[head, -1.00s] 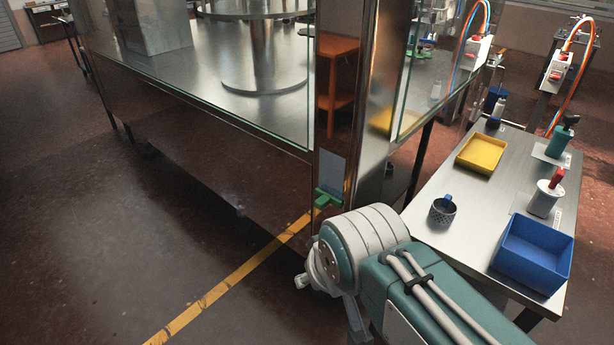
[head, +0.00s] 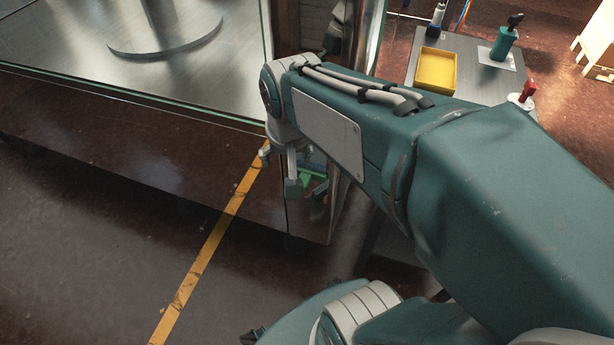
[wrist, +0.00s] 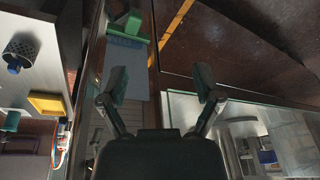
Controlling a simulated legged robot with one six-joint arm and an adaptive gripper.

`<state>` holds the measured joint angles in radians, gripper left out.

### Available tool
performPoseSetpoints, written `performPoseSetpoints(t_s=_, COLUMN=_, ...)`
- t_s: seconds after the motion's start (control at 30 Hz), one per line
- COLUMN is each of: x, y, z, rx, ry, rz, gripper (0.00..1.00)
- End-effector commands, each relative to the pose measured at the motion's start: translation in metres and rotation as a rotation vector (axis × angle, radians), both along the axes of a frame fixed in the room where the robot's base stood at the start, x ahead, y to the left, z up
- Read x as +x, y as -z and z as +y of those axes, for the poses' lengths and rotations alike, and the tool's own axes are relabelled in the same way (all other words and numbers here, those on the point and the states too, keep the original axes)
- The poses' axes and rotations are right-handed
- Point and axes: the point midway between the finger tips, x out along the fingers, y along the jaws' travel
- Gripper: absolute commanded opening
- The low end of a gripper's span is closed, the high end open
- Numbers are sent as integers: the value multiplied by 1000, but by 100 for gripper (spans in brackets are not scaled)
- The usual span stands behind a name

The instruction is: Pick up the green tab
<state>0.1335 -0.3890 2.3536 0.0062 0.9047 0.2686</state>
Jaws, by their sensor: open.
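The green tab (wrist: 130,24) is near the top of the wrist view, left of centre, at the end of a pale blue-grey panel (wrist: 125,75) on the cabinet post. In the head view the green tab (head: 314,182) shows just right of my gripper (head: 279,170), partly hidden by it. In the wrist view my gripper (wrist: 159,80) has its two fingers spread wide with nothing between them. The tab lies beyond the fingertips, toward the left finger's side, with a visible gap in that view.
The glass-walled cabinet with a metal floor (head: 60,50) stands to the left. A side table (head: 478,75) holds a yellow tray (head: 436,70), a teal bottle (head: 506,40) and a red-topped item (head: 527,92). A yellow floor line (head: 205,255) crosses the open floor.

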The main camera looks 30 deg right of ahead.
Motion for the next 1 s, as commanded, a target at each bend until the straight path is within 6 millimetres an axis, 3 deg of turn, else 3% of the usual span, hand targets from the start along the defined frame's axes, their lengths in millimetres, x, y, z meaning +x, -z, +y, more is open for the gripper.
performPoseSetpoints(t_s=0.2, x=38, y=44, z=-33, rx=60, ry=277, rz=150, gripper=83)
performPoseSetpoints(t_s=0.4, x=55, y=76, z=-56, rx=91, ry=455, rz=237, gripper=83)
performPoseSetpoints(t_s=0.57, x=59, y=89, z=-62, rx=99, ry=503, rz=258, gripper=83)
performPoseSetpoints(t_s=0.8, x=58, y=126, z=-62, rx=99, ry=503, rz=262, gripper=83)
performPoseSetpoints(t_s=1.0, x=59, y=143, z=-62, rx=99, ry=502, rz=258, gripper=83)
